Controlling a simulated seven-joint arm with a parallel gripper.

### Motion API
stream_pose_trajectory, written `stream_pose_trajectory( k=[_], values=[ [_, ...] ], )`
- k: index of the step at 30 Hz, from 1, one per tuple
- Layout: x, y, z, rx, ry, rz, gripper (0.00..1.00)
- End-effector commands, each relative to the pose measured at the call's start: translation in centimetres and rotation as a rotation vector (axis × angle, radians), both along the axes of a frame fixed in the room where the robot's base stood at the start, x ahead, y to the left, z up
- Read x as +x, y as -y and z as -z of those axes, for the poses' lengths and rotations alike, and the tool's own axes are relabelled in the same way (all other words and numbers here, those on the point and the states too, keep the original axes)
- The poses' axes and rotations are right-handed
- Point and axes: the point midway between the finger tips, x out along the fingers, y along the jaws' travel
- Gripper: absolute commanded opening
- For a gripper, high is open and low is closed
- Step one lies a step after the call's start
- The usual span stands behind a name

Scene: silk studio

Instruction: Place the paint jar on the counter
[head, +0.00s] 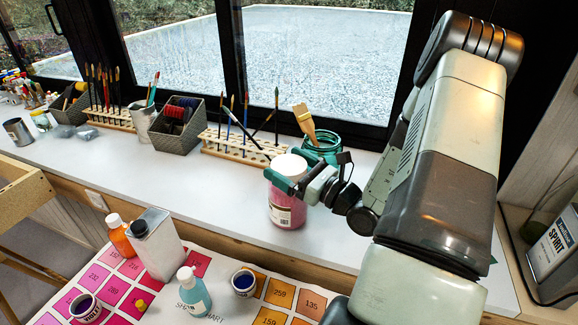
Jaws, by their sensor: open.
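A jar with pink contents, a white lid and a pale label (284,212) looks like the paint jar. It stands upright on the white counter (215,228), near its front edge. My gripper (292,176) is open at the jar. A teal-tipped finger crosses the front of the jar just below the lid. The other finger is mostly hidden, so I cannot tell whether the fingers touch the jar.
Behind stand a teal glass jar (322,151) with a brush and a wooden brush rack (245,149). A shade chart (210,262) in front holds an orange bottle (121,238), a metal can (156,247), a blue bottle (193,296) and small pots. Counter left of the jar is clear.

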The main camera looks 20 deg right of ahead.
Motion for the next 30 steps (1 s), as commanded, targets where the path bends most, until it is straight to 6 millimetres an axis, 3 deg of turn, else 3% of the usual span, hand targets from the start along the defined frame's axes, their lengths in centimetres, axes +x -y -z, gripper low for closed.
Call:
stream_pose_trajectory(
  k=[18,30],
  values=[
    [-9.4,5.1,1.6,0.000,-0.001,0.004,1.00],
    [-10.5,5.6,1.7,0.000,0.001,0.000,1.00]
  ],
)
